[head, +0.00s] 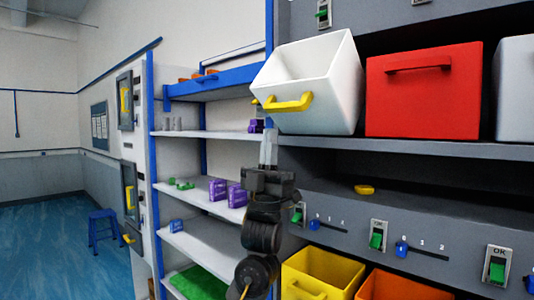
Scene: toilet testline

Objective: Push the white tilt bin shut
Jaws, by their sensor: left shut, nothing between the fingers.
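The white tilt bin (325,95) sits on the upper grey shelf, tipped forward so its open top shows. Its yellow handle (289,103) is on its front face. My left gripper (268,134) points upward with its fingers shut and empty. In the picture its tips are just below the bin's front and handle, with a small gap between them. I cannot tell how far apart they are in depth. My right gripper is not in view.
A red bin (424,91) stands right of the white bin, with another pale bin (516,88) beyond. Below are a switch panel (400,235), a yellow bin (322,274) and an orange bin (385,285). Shelves with purple boxes (218,189) stand left. A blue stool (104,226) is on the floor.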

